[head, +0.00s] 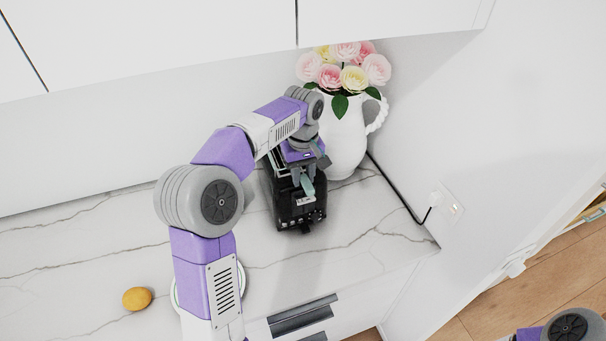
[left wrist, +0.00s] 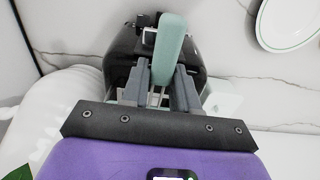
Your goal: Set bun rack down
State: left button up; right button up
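A black toaster (head: 300,211) stands on the marble counter near the vase. The bun rack shows mainly as a teal bar (head: 307,184) at the top of the toaster; in the left wrist view the teal bar (left wrist: 169,42) lies between my fingers, with thin metal rods (left wrist: 155,96) below it. My left gripper (head: 303,177) is over the toaster, its grey fingers against both sides of the bar. The gripper hides most of the rack, so I cannot tell whether it touches the toaster. My right gripper is out of view.
A white vase of roses (head: 343,136) stands close behind the toaster. A cord runs to a wall outlet (head: 447,205). A yellow-orange fruit (head: 137,298) lies at the left. A white plate (left wrist: 292,22) shows in the left wrist view. The counter (head: 75,255) is mostly clear.

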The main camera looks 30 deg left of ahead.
pick_arm(q)
jog(key=o, duration=0.4)
notch_tip(320, 180, up, 8)
jog(key=shift+f+p, duration=0.15)
jog(key=shift+p, duration=1)
